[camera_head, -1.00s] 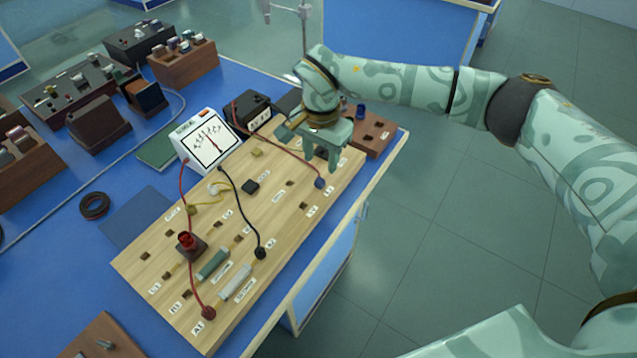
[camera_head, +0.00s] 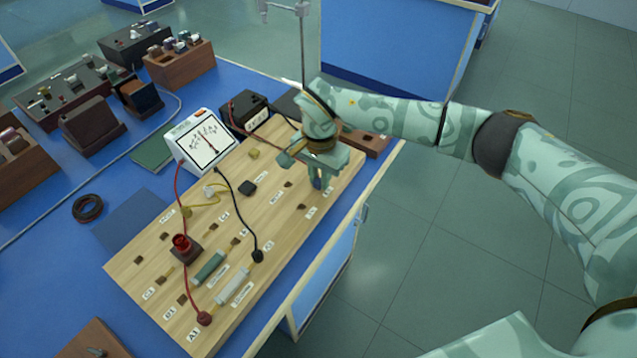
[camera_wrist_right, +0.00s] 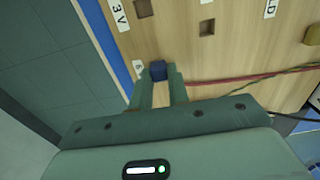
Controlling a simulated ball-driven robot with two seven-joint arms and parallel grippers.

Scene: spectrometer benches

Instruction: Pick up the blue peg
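The blue peg (camera_wrist_right: 157,70) is a small blue block near the edge of the wooden board (camera_head: 165,235). It also shows as a bit of blue between my fingers in the head view (camera_head: 318,184). A red lead runs from near it across the board. My right gripper (camera_head: 320,182) is lowered over it. In the right wrist view my fingers (camera_wrist_right: 159,75) are close against both sides of the peg, with no clear gap. The peg looks to be still at the board; whether it is raised cannot be told. My left gripper is not in view.
A white meter (camera_head: 203,139) and a black box (camera_head: 241,110) stand behind the board. A red peg (camera_head: 182,243), a black plug (camera_head: 257,256) and another red plug (camera_head: 204,318) are on the board. A brown block (camera_head: 372,147) is partly hidden behind my right arm.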

